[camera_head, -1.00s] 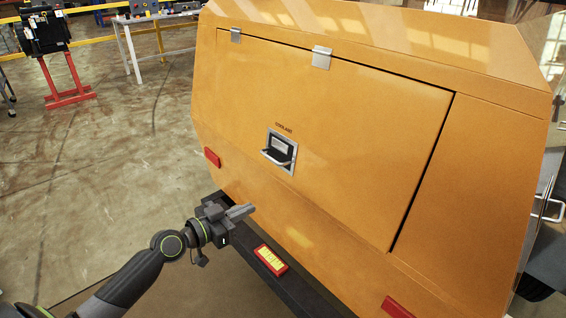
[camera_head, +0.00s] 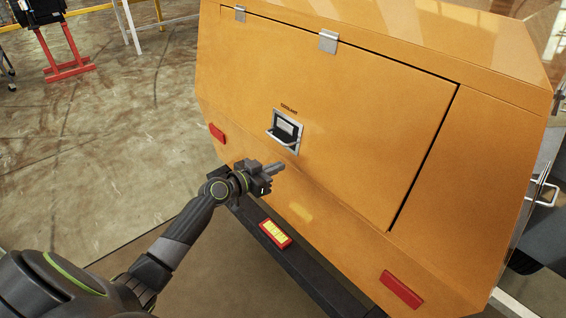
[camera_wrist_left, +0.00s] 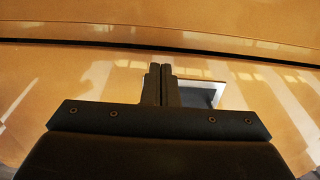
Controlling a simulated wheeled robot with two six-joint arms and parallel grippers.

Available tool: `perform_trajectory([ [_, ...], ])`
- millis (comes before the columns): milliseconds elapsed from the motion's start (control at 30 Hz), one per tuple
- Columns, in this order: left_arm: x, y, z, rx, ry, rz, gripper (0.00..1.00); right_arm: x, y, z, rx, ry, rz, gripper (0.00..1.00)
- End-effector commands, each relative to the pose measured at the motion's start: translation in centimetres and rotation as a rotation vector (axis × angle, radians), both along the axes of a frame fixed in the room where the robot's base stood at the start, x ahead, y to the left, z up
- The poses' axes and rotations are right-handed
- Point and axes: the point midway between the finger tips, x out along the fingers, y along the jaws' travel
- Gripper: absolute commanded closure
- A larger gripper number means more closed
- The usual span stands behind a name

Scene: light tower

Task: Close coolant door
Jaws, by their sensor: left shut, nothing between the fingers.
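The orange coolant door (camera_head: 370,120) sits in the orange body of the light tower, with two metal hinges along its top edge. A dark gap shows along its right edge. Its latch (camera_head: 287,130), under the word COOLANT, has its handle sticking out. My left gripper (camera_head: 279,167) is shut and empty, just below the latch and close to the door's lower part; I cannot tell whether it touches. In the left wrist view the shut fingers (camera_wrist_left: 161,72) point at the orange panel, with part of the latch (camera_wrist_left: 200,92) behind them to the right. My right gripper is not in view.
A dark bumper (camera_head: 300,268) with a red and yellow plate (camera_head: 274,234) runs below the door. Red reflectors (camera_head: 401,289) sit on the body's lower part. A red stand (camera_head: 68,50) is at the far left.

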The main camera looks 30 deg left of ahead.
Motion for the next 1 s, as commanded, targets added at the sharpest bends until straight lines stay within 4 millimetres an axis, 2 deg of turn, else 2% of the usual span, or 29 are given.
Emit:
perform_trajectory([
  [100, 1.4, -0.6, -0.1, -0.002, 0.001, 0.000, 1.00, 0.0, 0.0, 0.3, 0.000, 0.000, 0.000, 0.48],
  [233, 2.3, -0.9, -0.4, 0.001, 0.000, 0.000, 1.00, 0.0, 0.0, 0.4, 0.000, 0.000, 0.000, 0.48],
  [700, 2.8, -1.1, -0.6, 0.001, 0.000, 0.001, 1.00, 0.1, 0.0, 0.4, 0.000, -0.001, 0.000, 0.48],
  [867, 3.2, -1.3, -1.0, -0.002, -0.011, 0.001, 1.00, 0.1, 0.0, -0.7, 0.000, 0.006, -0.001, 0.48],
  [1000, 3.9, -1.6, -1.4, -0.012, -0.032, 0.000, 1.00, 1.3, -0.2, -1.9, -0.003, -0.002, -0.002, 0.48],
])
